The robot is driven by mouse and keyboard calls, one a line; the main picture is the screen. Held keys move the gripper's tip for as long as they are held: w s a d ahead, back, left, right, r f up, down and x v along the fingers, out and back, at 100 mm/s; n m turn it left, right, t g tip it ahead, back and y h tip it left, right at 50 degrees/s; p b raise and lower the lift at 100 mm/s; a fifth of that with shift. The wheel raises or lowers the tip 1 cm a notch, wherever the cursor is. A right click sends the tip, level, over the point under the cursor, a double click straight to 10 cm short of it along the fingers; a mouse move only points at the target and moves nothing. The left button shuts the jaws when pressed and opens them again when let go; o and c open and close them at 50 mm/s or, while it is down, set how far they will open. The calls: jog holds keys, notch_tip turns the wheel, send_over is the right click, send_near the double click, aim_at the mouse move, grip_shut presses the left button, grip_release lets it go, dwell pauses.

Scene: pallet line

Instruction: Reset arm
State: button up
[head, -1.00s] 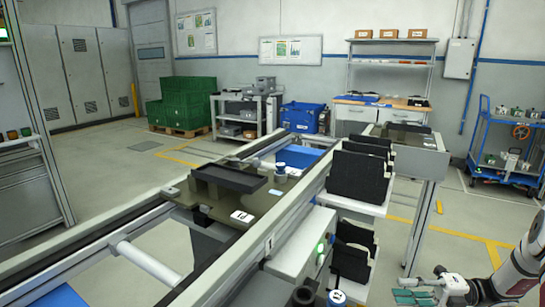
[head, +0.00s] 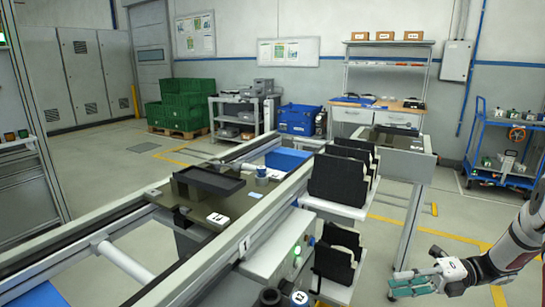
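My gripper (head: 412,284) is at the lower right of the head view, with my arm reaching in from the right edge. Its teal fingers point left, over open floor to the right of the pallet line, and touch nothing that I can see. The fingers are small here, and whether they are open or shut is unclear. No object shows in them.
The pallet line (head: 140,212) runs diagonally from lower left to the back. A pallet (head: 235,205) with a dark tray (head: 208,182) sits on it. A blue cart (head: 505,150) stands at the right.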

jog(key=s+a+r+n+g+h+p, duration=0.1)
jog(key=s+a+r+n+h+p, duration=0.2)
jog(key=s+r+n, duration=0.4)
jog(key=s+a+r+n+g+h+p, duration=0.1)
jog(key=s+a+r+n+h, duration=0.1)
jog(key=a+r+n+h, duration=0.45)
jog(key=s+a+r+n+g+p, duration=0.15)
jog(key=s+r+n, duration=0.3)
jog(key=r, duration=0.45)
jog(key=s+r+n+t+h+p, duration=0.3)
jog(key=s+r+n, duration=0.2)
jog(key=s+n, duration=0.3)
jog(key=s+a+r+n+t+h+p, duration=0.1)
jog(key=s+r+n+t+h+p, duration=0.3)
jog(key=s+r+n, duration=0.2)
jog(key=s+n, duration=0.2)
jog(key=s, duration=0.2)
